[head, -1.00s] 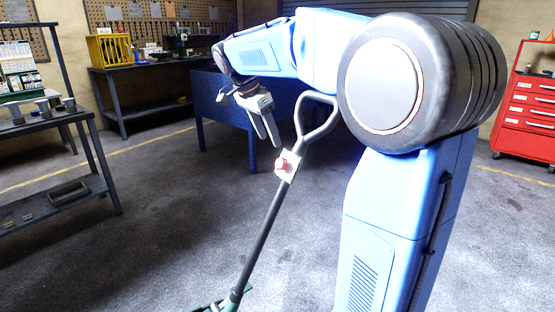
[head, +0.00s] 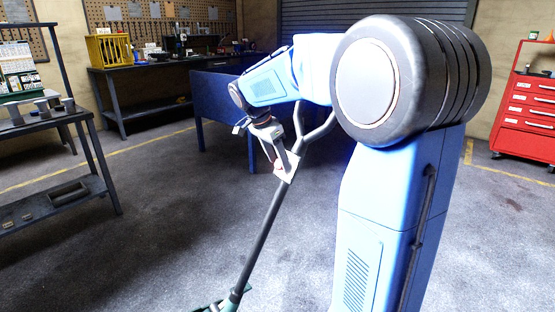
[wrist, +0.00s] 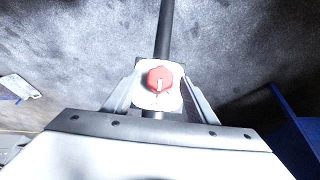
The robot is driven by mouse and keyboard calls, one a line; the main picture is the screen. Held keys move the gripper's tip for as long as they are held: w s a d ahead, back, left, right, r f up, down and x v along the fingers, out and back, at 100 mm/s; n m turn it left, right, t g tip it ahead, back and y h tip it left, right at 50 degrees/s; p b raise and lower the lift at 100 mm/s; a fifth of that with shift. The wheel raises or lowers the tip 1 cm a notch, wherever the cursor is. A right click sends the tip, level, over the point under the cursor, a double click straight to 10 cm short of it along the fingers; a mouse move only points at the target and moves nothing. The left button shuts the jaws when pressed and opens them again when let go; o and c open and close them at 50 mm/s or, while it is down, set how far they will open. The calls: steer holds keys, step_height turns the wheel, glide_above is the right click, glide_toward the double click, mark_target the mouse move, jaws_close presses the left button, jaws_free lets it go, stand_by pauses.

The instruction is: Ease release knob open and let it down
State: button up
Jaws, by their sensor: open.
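The red release knob (wrist: 160,80) sits on a white plate (wrist: 147,98) on the jack's dark handle (wrist: 164,30) in the wrist view. The knob has a small white mark on its face. My gripper (wrist: 158,92) is open, with one finger on each side of the plate and knob; I cannot tell whether they touch. In the head view my gripper (head: 279,163) is at the white plate (head: 287,172), and the knob is mostly hidden by the fingers. The handle (head: 262,238) leans and runs down to the green jack (head: 228,303), mostly cut off by the bottom edge.
A dark workbench (head: 52,127) stands at the left and a blue table (head: 215,95) behind my gripper. A red tool cabinet (head: 528,115) is at the far right. The floor (head: 130,235) around the handle is clear.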

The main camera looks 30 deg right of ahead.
steer(key=c, duration=1.1)
steer(key=shift+o, duration=0.2)
steer(key=shift+w, duration=0.1)
steer(key=n+g, duration=0.3)
steer(key=shift+w+a+f+h, duration=0.1)
steer(key=shift+w+h, duration=0.2)
steer(key=shift+w, duration=0.05)
steer(key=n+g, duration=0.1)
steer(key=n+g+h, duration=0.1)
steer(key=n+g, duration=0.1)
steer(key=n, duration=0.1)
steer(key=shift+w+a+f+h, duration=0.1)
steer(key=shift+w+f+h, duration=0.1)
steer(key=shift+w+h, duration=0.1)
steer(key=o, duration=1.1)
steer(key=shift+c, duration=0.2)
